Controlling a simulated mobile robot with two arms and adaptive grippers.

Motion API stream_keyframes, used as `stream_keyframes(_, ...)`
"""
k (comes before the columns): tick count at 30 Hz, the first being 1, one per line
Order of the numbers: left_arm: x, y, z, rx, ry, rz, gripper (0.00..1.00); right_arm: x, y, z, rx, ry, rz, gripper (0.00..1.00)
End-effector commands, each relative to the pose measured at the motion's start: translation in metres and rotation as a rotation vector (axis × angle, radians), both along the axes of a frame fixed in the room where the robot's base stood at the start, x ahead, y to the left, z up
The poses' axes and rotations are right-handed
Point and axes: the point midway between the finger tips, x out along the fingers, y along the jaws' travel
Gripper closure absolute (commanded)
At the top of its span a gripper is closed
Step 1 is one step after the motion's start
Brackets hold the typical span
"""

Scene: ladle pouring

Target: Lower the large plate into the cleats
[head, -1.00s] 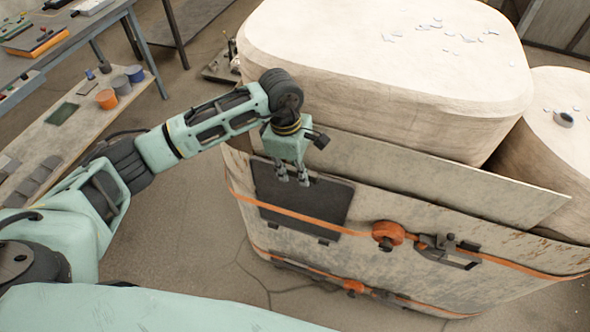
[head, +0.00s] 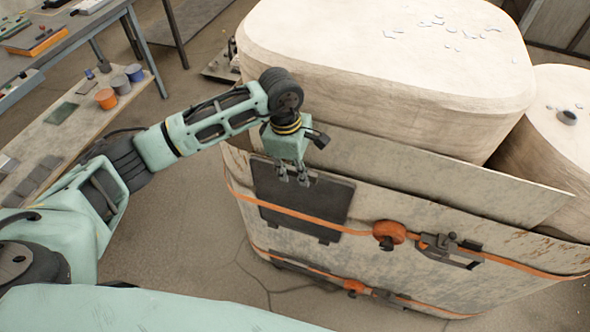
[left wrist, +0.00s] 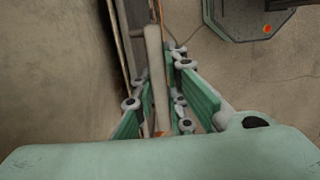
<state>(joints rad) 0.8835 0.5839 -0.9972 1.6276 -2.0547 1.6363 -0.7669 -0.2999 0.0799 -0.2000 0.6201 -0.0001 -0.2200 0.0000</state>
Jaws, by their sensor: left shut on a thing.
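The large plate (head: 322,203) is a dark, nearly square panel upright against the side of the big pale block in the head view. My left gripper (head: 292,181) is shut on its upper edge from above. In the left wrist view, a thin strip, the plate seen edge-on (left wrist: 154,70), stands between the green finger pads of the left gripper (left wrist: 161,108). The cleats are small dark tabs (head: 324,241) at the plate's lower edge; I cannot tell whether the plate is seated in them. My right gripper is not in view.
An orange strap (head: 290,213) with a ratchet buckle (head: 448,248) runs along the pale side. A tilted board (head: 430,175) leans right of the gripper. A low bench (head: 75,130) with cups stands at left. Bare floor (head: 190,235) lies between.

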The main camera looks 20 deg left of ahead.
Motion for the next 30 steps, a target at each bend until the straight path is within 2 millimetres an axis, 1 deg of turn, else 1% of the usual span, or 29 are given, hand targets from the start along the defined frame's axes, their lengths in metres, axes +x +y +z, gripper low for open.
stream_keyframes(2, 0.002, -0.001, 0.004, -0.004, -0.008, 0.0, 1.0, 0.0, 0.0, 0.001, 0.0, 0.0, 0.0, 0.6)
stream_keyframes(3, 0.002, -0.001, 0.004, -0.004, -0.008, 0.0, 0.87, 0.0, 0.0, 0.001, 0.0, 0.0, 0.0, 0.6)
stream_keyframes(10, 0.001, 0.0, 0.002, -0.002, -0.004, 0.0, 0.67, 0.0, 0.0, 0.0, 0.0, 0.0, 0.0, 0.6)
stream_keyframes(19, 0.0, 0.0, 0.001, 0.0, -0.001, 0.0, 0.66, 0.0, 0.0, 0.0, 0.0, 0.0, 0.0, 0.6)
stream_keyframes(20, -0.002, 0.001, -0.003, 0.004, 0.006, 0.0, 0.66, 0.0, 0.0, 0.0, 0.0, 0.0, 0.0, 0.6)
stream_keyframes(23, -0.001, 0.001, -0.001, 0.003, 0.005, 0.0, 0.66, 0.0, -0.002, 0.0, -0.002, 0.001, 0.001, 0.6)
stream_keyframes(26, 0.0, 0.002, 0.009, 0.003, 0.0, 0.001, 0.66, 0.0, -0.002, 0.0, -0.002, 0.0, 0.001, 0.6)
stream_keyframes(30, 0.001, 0.005, 0.035, 0.002, -0.004, 0.001, 0.66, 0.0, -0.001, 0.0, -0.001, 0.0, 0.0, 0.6)
